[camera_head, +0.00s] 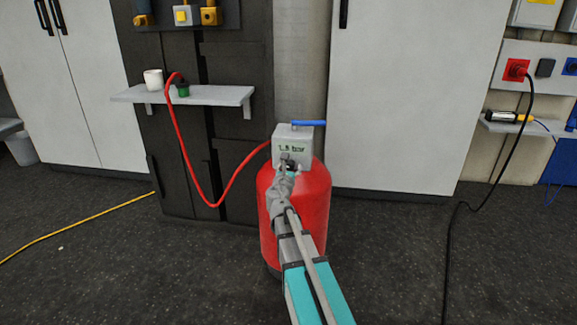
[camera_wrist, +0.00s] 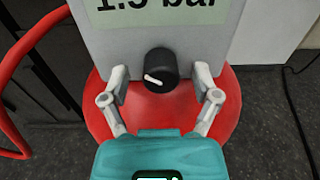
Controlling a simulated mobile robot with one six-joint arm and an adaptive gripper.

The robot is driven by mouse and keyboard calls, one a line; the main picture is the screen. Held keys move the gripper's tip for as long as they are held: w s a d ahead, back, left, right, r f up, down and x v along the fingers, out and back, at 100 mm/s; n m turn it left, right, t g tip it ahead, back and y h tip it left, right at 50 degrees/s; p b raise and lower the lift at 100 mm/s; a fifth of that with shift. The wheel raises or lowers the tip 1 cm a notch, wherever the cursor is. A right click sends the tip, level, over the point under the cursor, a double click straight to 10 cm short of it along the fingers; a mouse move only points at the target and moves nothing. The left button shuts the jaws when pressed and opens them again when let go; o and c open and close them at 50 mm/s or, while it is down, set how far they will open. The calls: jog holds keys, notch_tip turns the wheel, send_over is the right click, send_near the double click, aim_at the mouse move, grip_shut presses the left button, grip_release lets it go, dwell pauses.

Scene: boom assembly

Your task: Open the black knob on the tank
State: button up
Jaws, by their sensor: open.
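The red tank (camera_head: 318,195) stands on the floor with a grey box (camera_head: 292,132) on top. The box carries a display panel (camera_wrist: 150,8) that reads about 1.5 bar in the wrist view. My gripper (camera_wrist: 161,76) is open, with one finger on each side of the knob and a gap between each finger and the knob. In the head view my arm covers most of the knob and part of the tank.
A blue lever (camera_head: 308,123) sits on top of the box. A red hose (camera_head: 205,200) runs from the box to a grey shelf (camera_head: 240,96) with a white cup (camera_head: 153,80). A black cable (camera_head: 480,195) hangs at the right. A yellow cable (camera_head: 75,228) lies on the floor.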

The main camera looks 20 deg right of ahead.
jog(key=shift+w+d, duration=0.2)
grip_shut()
dwell(0.4)
